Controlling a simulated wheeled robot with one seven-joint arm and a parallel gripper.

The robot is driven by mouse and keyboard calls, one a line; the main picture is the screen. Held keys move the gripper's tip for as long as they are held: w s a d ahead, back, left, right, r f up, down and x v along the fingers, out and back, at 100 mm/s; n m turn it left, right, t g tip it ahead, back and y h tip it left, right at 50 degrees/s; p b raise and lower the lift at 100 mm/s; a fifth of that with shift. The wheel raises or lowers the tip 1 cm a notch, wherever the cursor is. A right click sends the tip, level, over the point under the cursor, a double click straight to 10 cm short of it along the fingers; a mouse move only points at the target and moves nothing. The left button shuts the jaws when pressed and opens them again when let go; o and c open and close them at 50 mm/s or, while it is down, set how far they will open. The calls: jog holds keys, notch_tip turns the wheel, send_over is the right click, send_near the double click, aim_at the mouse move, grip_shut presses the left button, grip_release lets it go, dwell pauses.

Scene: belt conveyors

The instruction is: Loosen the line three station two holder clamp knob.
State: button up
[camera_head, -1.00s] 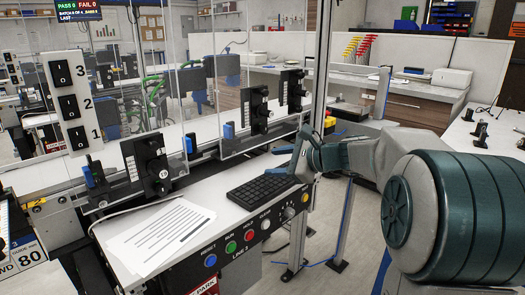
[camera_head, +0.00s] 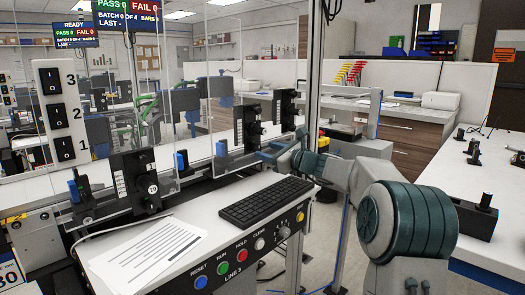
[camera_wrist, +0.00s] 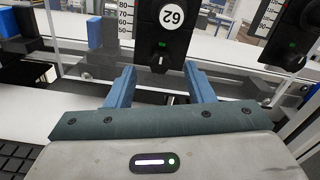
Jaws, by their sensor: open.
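Line three's console (camera_head: 240,262) has black holder units along its belt: a near one (camera_head: 140,185), a middle one (camera_head: 248,127) and a far one (camera_head: 285,108). My gripper (camera_head: 268,151) is raised beyond the keyboard, close to the middle unit. In the wrist view my gripper (camera_wrist: 162,82) is open and empty, its blue fingers spread. Between and beyond them stands a black unit with a white disc (camera_wrist: 172,16) marked with digits. Below the disc is a small dark knob (camera_wrist: 160,59) with a white mark. The fingers appear apart from it. Another unit (camera_wrist: 292,32) stands at right.
Clear panels (camera_head: 225,75) stand along the belt. A black keyboard (camera_head: 266,201) and printed sheets (camera_head: 150,255) lie on the white console top. A metal post (camera_head: 310,75) rises near my arm. A white table (camera_head: 490,205) stands at right.

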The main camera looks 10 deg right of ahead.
aim_at(259, 148)
jog(key=shift+x, duration=1.55)
jog(key=shift+c, duration=0.3)
jog(key=c, duration=0.9)
jog(key=shift+c, duration=0.2)
